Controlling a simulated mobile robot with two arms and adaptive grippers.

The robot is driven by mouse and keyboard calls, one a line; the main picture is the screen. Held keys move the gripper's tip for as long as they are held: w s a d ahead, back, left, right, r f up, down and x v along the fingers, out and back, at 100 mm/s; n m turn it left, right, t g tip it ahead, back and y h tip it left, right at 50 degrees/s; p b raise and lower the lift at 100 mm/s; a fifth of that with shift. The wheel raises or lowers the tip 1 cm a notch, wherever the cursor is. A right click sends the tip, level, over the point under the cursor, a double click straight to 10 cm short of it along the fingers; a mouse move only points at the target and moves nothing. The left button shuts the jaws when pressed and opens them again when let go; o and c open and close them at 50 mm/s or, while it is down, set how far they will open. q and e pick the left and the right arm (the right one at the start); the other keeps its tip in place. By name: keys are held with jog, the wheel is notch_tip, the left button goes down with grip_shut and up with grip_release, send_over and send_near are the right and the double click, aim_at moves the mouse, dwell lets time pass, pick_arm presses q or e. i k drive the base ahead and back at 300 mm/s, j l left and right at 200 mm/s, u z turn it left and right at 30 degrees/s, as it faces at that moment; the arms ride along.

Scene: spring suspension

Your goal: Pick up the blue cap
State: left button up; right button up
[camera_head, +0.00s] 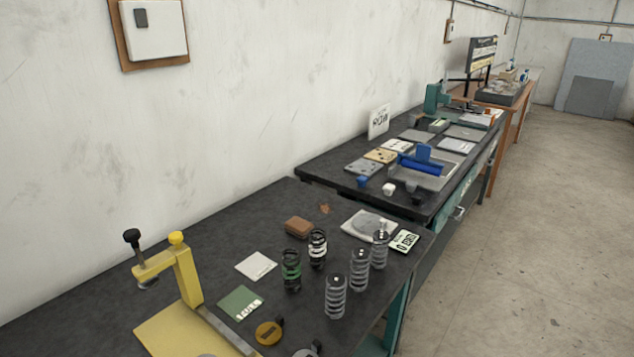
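A small blue cap (362,182) stands near the front left of the farther dark table (330,180). A white cap-like piece (389,188) and a dark one (411,187) stand to its right, apart from it. Neither of my grippers is in view, and nothing is seen touching the blue cap.
The nearer dark table (215,240) holds several coil springs (336,297), a yellow press (187,275), a brown block (298,227) and cards. A blue fixture (422,160) sits on a grey tray behind the caps. Open floor (520,240) lies right of the tables.

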aim_at(362, 180)
jog(key=i+l+u, duration=0.1)
jog(key=u, duration=0.25)
jog(key=l+u, duration=0.4)
jog(key=i+l+u, duration=0.1)
jog(key=l+u, duration=0.25)
jog(key=j, duration=0.1)
